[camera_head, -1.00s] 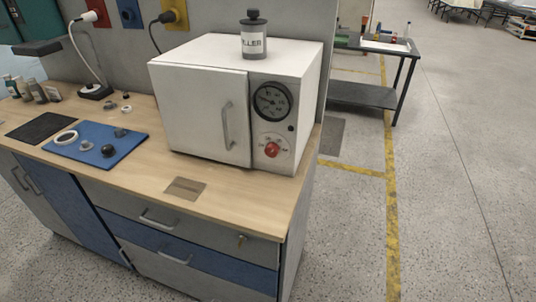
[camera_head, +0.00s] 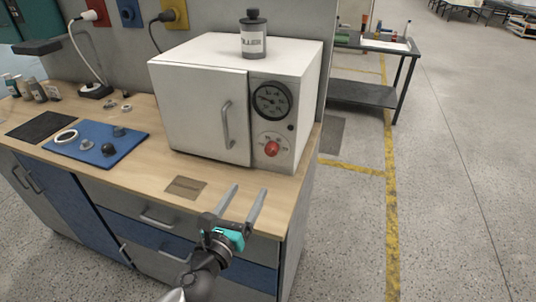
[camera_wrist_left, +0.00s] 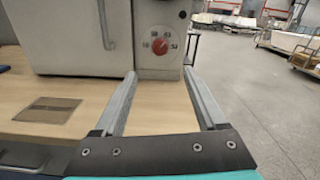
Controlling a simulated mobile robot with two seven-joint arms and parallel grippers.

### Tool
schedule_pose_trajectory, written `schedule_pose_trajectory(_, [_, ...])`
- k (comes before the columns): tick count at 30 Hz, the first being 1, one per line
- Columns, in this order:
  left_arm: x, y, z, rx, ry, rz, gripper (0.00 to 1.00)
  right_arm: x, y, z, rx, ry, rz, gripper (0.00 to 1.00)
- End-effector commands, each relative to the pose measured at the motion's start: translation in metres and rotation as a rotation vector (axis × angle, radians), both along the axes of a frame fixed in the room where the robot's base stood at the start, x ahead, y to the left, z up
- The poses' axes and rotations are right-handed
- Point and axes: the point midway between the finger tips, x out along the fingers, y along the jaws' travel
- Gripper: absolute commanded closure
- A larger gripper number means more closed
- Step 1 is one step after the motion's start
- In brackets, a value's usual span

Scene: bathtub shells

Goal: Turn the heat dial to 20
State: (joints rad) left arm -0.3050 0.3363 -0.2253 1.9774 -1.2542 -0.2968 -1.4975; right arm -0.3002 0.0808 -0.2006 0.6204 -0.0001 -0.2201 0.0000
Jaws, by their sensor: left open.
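The heat dial is a red knob (camera_head: 271,148) low on the right side of the white oven's front, under a round black gauge (camera_head: 271,101). In the left wrist view the red knob (camera_wrist_left: 159,46) sits ahead between my fingers, ringed by numbers too small to read surely. The white oven (camera_head: 205,105) stands on the wooden bench with its door shut. My right gripper is not in view.
A labelled bottle (camera_head: 253,35) stands on top of the oven. The oven door handle (camera_head: 227,125) sticks out left of the dial. A blue mat (camera_head: 75,150) with small parts lies at left. A brown plate (camera_head: 185,187) lies on the bench front.

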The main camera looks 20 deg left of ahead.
Motion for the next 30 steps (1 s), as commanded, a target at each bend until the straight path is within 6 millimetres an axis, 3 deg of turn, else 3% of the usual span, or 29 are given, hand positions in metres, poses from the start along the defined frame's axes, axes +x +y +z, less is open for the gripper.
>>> schedule_pose_trajectory(5, [0.016,-0.001,0.001,0.006,-0.003,-0.003,0.26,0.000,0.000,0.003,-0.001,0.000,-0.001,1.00])
schedule_pose_trajectory(30, [0.138,-0.005,0.000,0.002,-0.001,0.001,0.26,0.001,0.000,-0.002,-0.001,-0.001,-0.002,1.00])
